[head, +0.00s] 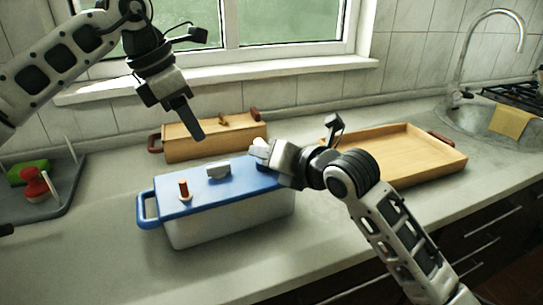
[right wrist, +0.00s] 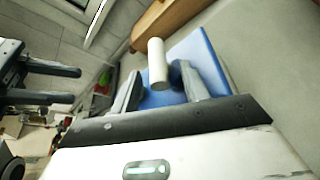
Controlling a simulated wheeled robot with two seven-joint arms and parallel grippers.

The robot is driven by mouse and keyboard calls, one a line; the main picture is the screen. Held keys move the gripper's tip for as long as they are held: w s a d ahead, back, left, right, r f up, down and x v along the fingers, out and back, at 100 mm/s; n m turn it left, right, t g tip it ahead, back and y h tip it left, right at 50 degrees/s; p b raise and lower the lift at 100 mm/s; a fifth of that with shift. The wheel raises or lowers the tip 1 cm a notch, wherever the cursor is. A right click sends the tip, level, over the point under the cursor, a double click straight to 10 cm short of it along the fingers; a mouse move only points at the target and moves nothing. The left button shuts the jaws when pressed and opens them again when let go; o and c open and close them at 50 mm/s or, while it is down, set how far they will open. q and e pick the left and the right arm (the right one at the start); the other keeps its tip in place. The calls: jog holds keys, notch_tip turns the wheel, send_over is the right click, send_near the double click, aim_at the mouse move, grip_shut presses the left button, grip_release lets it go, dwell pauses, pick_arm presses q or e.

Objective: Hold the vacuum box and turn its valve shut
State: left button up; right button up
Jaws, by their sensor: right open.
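The vacuum box (head: 232,222) has a pale body and a blue lid, with a blue handle at its left end. My right gripper (head: 262,152) is at the lid's far right end, open. In the right wrist view a white cylinder (right wrist: 157,65) rises between its fingers above the blue lid; I cannot tell whether they touch it. Which part is the valve is unclear.
A wooden box (head: 205,142) with dark red handles stands close behind the vacuum box. An empty wooden tray (head: 440,160) lies to the right, behind my right arm. A grey rack (head: 62,198) with red and green items is at left. The front counter is clear.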

aim_at(218, 165)
grip_shut()
pick_arm(q)
jog(key=shift+a+r+m+h, duration=0.4)
jog(key=shift+a+r, duration=0.2)
jog(key=shift+r, duration=0.35)
jog(key=shift+c, duration=0.4)
jog(key=x, duration=1.2)
grip_shut()
